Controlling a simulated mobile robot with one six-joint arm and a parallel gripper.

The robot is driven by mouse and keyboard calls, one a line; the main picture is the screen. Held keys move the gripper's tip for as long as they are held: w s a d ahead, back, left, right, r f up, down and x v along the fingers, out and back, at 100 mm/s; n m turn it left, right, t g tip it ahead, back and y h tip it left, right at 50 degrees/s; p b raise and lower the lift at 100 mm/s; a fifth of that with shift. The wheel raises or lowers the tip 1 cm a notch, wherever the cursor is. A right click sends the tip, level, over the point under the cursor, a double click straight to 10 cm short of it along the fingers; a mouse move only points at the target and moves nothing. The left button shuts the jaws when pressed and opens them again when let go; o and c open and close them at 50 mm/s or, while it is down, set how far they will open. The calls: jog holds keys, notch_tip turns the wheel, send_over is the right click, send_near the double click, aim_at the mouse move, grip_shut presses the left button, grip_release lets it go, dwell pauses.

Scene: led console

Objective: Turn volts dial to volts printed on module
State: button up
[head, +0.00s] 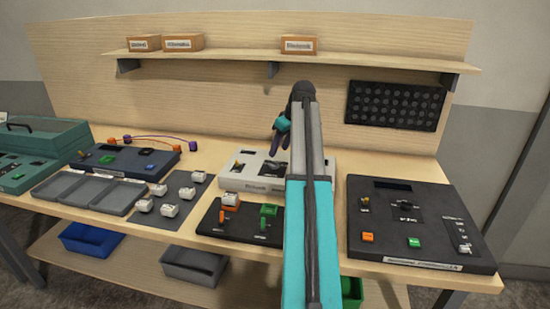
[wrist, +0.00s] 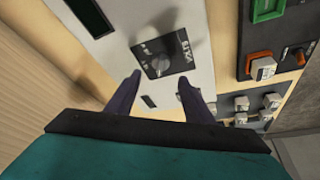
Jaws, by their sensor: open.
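A black round dial (wrist: 160,66) sits on a square black plate with white lettering on the pale console (wrist: 110,55).
A dark console (head: 360,190) with buttons stands at right. Several white modules (head: 168,210) lie on a grey mat at left, beside grey trays (head: 92,208). The shelf (head: 350,57) runs above the back of the bench.

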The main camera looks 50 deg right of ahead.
aim_at(275, 162)
jog(key=shift+p+x, duration=0.55)
jog(key=shift+x, duration=2.75)
jog(key=c, duration=0.8)
jog(key=shift+d, duration=0.15)
jog(key=shift+c, duration=1.1)
